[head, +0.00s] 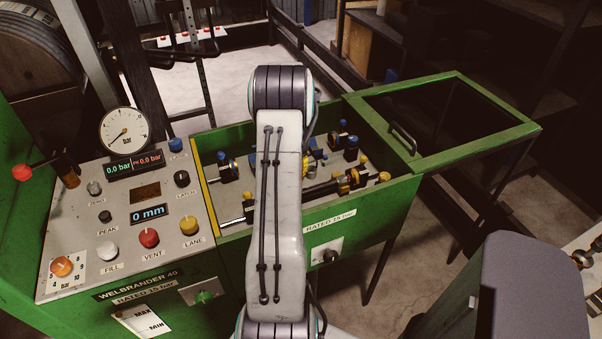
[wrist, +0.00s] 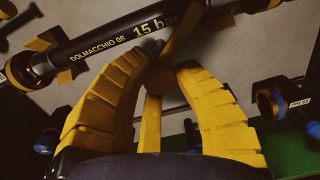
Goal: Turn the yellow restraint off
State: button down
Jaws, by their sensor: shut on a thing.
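My gripper (wrist: 165,65) has two ribbed yellow fingers, and their tips close on a dull yellow lever-like piece (wrist: 182,35), which I take to be part of the yellow restraint. Where that piece ends is partly hidden by the fingers. It lies against a dark hose (wrist: 110,45) marked "DOLMACCHIO 08 15 bar", which runs diagonally across the wrist view. A yellow winged fitting (wrist: 40,42) sits on the hose's left end. In the head view my arm covers the gripper; yellow fittings (head: 345,186) show to the right of it in the green trough (head: 400,198).
The control panel (head: 130,215) with gauge and knobs stands left of the trough. An open-framed green lid (head: 445,118) with a handle extends to the right. Several blue and yellow fittings (head: 228,170) line the trough. A ringed fitting (wrist: 272,101) is right of my fingers.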

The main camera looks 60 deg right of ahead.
jog(key=m, duration=0.4)
jog(key=shift+a+f+b, duration=0.15)
jog(key=shift+f+b, duration=0.05)
jog(key=shift+b, duration=0.2)
jog(key=shift+m, duration=1.9)
jog(key=c, duration=0.9)
grip_release()
jog(key=shift+r, duration=0.1)
jog(key=shift+r, duration=0.1)
notch_tip(320, 180, up, 12)
